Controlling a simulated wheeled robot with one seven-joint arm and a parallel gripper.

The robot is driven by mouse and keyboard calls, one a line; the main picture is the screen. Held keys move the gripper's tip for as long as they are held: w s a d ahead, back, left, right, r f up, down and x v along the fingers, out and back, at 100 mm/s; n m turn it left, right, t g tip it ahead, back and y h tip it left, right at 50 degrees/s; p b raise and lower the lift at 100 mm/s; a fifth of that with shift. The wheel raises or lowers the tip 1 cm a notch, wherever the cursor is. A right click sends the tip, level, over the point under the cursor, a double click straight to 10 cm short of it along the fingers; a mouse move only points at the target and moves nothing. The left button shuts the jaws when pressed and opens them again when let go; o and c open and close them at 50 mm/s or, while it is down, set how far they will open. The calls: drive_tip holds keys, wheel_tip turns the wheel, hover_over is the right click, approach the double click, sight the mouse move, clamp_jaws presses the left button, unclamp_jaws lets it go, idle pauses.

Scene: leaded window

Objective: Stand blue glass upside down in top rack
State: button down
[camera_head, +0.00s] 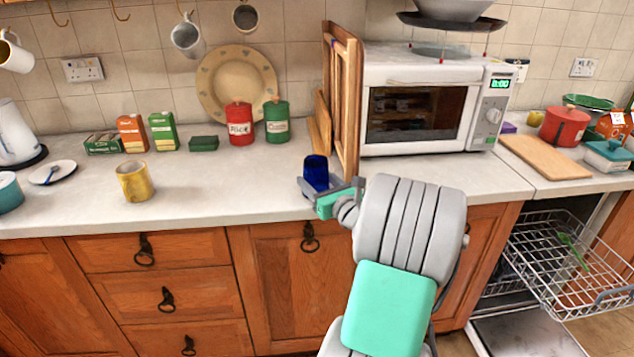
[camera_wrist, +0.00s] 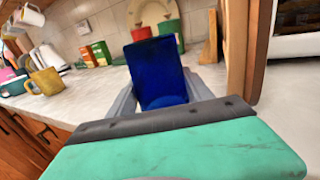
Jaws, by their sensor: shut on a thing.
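The blue glass (camera_head: 316,172) is at the front part of the counter, left of the microwave. My gripper (camera_head: 326,187) is shut on it. In the wrist view the glass (camera_wrist: 157,72) stands between the two fingers (camera_wrist: 162,98), close to upright. Its lower end is partly hidden by the gripper body. I cannot tell whether it touches the counter. The top rack (camera_head: 570,262) is a wire rack pulled out of the open dishwasher at the right, with a green utensil (camera_head: 572,248) in it.
A wooden board stand (camera_head: 343,95) is just behind the glass, beside the microwave (camera_head: 425,100). A yellow mug (camera_head: 135,182) stands to the left on the counter (camera_head: 230,185). The open dishwasher door (camera_head: 525,338) lies below the rack. Much of the rack is bare.

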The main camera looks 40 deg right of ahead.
drive_tip(key=shift+f, duration=0.4)
idle(0.3)
drive_tip(key=shift+c, duration=1.8)
unclamp_jaws()
